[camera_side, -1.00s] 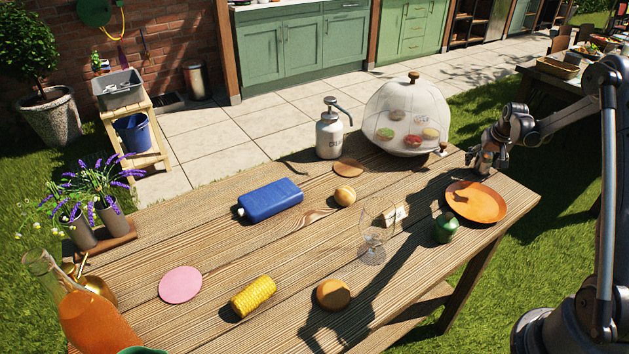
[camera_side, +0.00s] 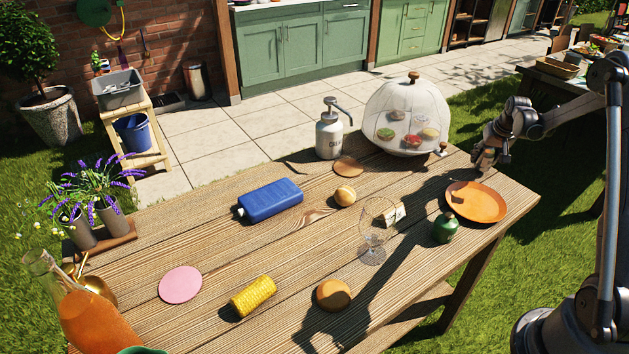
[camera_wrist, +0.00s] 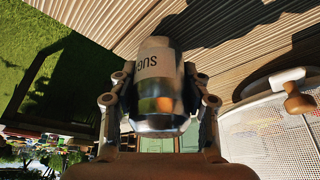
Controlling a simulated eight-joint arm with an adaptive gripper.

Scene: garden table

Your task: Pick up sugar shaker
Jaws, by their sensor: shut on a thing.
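The sugar shaker (camera_wrist: 157,85) has a pale band lettered "SUG" and a shiny metal end. In the wrist view it sits between the two fingers of my gripper (camera_wrist: 160,103), which are shut on it from both sides. In the side view my gripper (camera_side: 487,158) is over the table's far right corner, behind the orange plate. The shaker is small and mostly hidden by the fingers there, and I cannot clearly tell its gap from the table.
The mesh food dome (camera_side: 408,105) stands left of my gripper; it also shows in the wrist view (camera_wrist: 275,130). A white pump bottle (camera_side: 329,138) stands farther left.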

